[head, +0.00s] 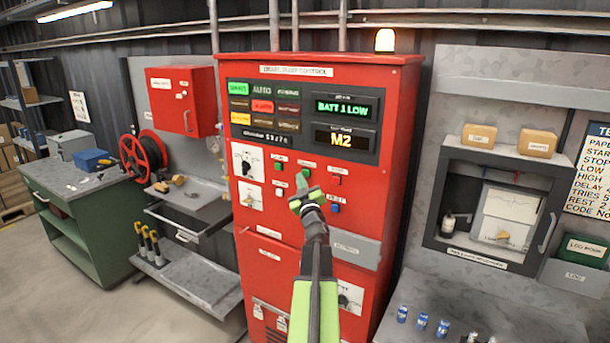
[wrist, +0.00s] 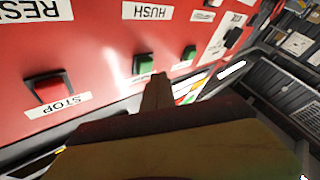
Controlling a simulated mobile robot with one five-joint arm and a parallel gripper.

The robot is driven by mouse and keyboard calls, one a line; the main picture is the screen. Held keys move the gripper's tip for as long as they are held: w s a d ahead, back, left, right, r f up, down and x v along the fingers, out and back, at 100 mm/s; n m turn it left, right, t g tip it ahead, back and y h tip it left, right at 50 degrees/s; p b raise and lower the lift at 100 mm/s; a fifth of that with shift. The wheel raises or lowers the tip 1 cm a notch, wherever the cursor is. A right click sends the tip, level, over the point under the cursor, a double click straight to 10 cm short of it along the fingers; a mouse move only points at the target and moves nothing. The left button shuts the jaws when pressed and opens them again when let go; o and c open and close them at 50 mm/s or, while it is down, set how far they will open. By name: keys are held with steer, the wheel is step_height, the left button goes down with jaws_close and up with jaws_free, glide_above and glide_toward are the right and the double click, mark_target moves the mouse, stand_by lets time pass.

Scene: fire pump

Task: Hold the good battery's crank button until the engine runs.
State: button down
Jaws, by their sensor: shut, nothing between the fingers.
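The red control cabinet (head: 395,140) stands ahead in the head view. Its upper display (head: 342,107) reads "BATT 1 LOW" and the lower display (head: 340,139) reads "M2". A left green button (head: 278,167) sits on the panel, and it also shows in the wrist view (wrist: 190,52). A middle green button (wrist: 143,62) is beside it; their labels are not legible. My gripper (head: 303,181) is shut and empty, its tip (wrist: 158,78) at the middle green button; I cannot tell whether it touches. The wrist view is upside down. The red STOP button (wrist: 48,88) is beside the green ones.
A blue button (head: 336,209) lies right of my gripper. Left are a hose reel (head: 142,158), a green workbench (head: 85,205) and trays. Right are an open grey wall box (head: 495,200) and a lower counter (head: 480,320) with small blue cans.

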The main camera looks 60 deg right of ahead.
steer(key=shift+d, duration=0.15)
steer(key=shift+d, duration=0.3)
steer(key=shift+d, duration=0.5)
stand_by(0.6)
stand_by(1.6)
steer(key=shift+a, duration=1.05)
steer(key=a, duration=0.5)
steer(key=shift+d, duration=0.1)
